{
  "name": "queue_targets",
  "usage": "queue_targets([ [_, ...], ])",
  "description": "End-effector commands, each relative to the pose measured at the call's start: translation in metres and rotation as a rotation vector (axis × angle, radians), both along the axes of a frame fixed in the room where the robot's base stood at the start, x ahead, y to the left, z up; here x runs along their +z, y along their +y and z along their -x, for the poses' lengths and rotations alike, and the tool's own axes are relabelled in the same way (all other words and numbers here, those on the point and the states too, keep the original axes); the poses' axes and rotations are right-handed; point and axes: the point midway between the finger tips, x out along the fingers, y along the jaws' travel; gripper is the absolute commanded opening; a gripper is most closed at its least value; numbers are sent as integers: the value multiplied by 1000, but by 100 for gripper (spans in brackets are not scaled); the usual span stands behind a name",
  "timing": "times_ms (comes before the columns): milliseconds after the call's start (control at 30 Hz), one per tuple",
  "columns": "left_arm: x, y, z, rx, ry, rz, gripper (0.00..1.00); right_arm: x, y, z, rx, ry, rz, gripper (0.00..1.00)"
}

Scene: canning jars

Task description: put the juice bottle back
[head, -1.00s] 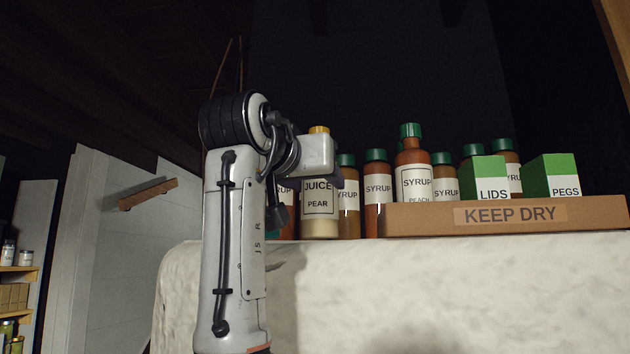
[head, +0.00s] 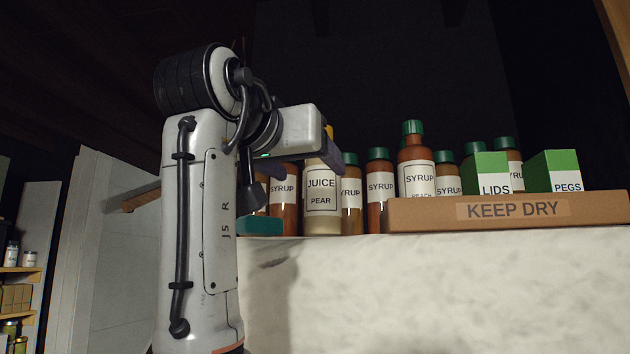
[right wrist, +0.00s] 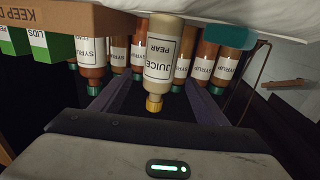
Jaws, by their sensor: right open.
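The juice bottle (head: 322,197), pale with a "JUICE PEAR" label and a yellow cap, stands upright on the pale ledge among syrup bottles. In the right wrist view, which is upside down, the juice bottle (right wrist: 163,50) is between the two dark fingers of my right gripper (right wrist: 158,85). The fingers are spread, with visible gaps to either side of its neck and cap. In the head view my right gripper (head: 330,150) is at the bottle's top and hides part of the cap and neck. My left gripper is out of view.
Several syrup bottles (head: 380,187) with green caps stand close on both sides. A "KEEP DRY" cardboard tray (head: 600,208) with green-topped lids (head: 487,174) and pegs (head: 553,173) boxes is to the right. A teal object (head: 260,226) lies left. The ledge front (head: 450,290) is bare.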

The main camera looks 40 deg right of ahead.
Motion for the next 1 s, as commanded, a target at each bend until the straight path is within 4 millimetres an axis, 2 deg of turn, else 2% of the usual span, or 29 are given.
queue_targets([
  [100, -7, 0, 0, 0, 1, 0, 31, -1, 23, 12, 2, -1, 0, 67],
  [333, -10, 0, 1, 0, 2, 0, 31, -1, 48, 25, 1, 0, 0, 67],
  [1000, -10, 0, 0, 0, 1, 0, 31, 0, 52, 27, -1, 0, -1, 67],
])
